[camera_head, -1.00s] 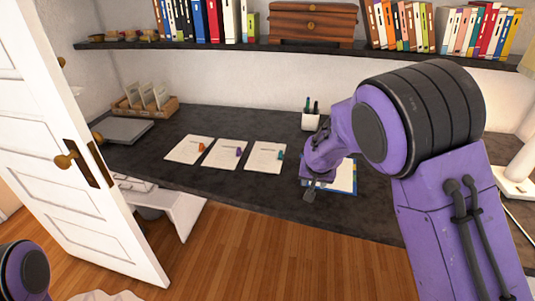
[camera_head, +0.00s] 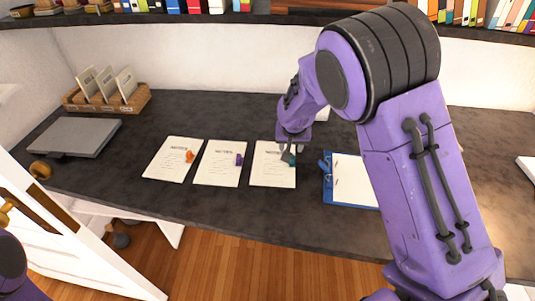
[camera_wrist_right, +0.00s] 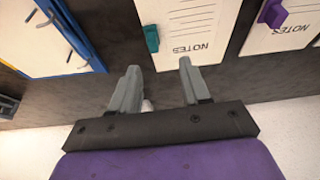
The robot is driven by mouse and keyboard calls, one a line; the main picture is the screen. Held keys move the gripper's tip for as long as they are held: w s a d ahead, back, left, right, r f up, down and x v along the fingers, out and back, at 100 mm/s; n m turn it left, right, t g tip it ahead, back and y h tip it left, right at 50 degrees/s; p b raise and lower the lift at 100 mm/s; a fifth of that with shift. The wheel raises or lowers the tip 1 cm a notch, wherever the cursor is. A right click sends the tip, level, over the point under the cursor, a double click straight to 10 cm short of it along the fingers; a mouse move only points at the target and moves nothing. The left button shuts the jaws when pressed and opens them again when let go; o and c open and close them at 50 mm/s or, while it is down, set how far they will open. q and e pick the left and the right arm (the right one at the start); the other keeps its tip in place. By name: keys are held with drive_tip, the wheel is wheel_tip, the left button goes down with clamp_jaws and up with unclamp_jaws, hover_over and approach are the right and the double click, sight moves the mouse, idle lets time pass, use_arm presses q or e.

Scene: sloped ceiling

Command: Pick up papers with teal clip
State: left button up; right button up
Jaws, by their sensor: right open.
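The papers with the teal clip (camera_head: 268,172) lie flat on the dark desk, rightmost of three paper sets. Their teal clip (camera_head: 288,158) is at the right edge, partly behind my right gripper (camera_head: 291,149). In the right wrist view, the teal clip (camera_wrist_right: 152,38) and the papers (camera_wrist_right: 195,25) lie beyond the open fingers of my right gripper (camera_wrist_right: 160,68). My left gripper is not in view; only part of my left arm shows at lower left.
Papers with a purple clip (camera_head: 218,170) and papers with an orange clip (camera_head: 172,160) lie to the left. A blue clipboard (camera_head: 350,205) lies close on the right. A grey laptop (camera_head: 75,137) and a wooden organizer (camera_head: 138,101) stand farther left. The white door is at lower left.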

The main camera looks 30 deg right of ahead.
sight(293, 158)
drive_tip(key=f, duration=0.1)
drive_tip(key=d+f, duration=0.1)
drive_tip(key=f+p, duration=0.1)
drive_tip(key=shift+s+d+f, duration=0.3)
drive_tip(key=shift+s, duration=0.1)
drive_tip(key=x, duration=0.2)
drive_tip(key=w+p+x, duration=0.1)
drive_tip(key=x, duration=0.2)
drive_tip(key=shift+w+a, duration=0.1)
drive_tip(key=shift+w, duration=0.05)
drive_tip(key=shift+s+r, duration=0.15)
drive_tip(key=shift+s, duration=0.05)
drive_tip(key=shift+s+r, duration=0.1)
drive_tip(key=shift+s, duration=0.05)
drive_tip(key=shift+c, duration=0.9)
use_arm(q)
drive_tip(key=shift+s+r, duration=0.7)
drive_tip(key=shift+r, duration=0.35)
use_arm(e)
clamp_jaws()
